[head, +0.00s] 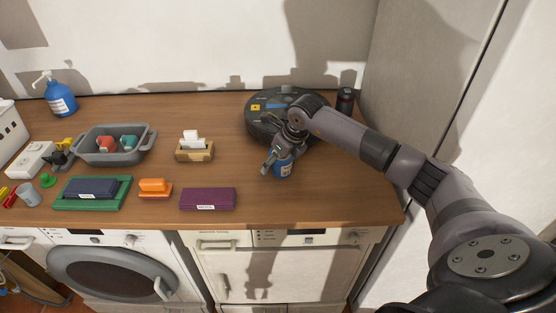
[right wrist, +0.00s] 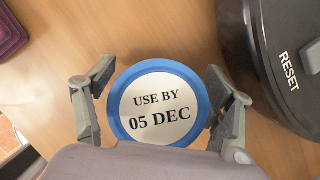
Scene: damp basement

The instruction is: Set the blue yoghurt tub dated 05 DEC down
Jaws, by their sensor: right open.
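The blue yoghurt tub (head: 284,169) stands upright on the wooden counter (head: 330,200), just in front of a round dark device. In the right wrist view its white lid (right wrist: 158,108) with a blue rim reads "USE BY 05 DEC". My right gripper (head: 277,158) is over the tub from above. In the right wrist view my right gripper (right wrist: 160,100) is open, with one finger on each side of the lid and a narrow gap beside it. The tub's lower body is partly hidden. My left gripper is not in view.
The round dark device (head: 262,121) with a "RESET" label is close to the tub. A dark canister (head: 345,100) stands behind. To the left are a wooden card holder (head: 194,154), a purple box (head: 208,199) and a grey basin (head: 110,157). Counter to the tub's right is clear.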

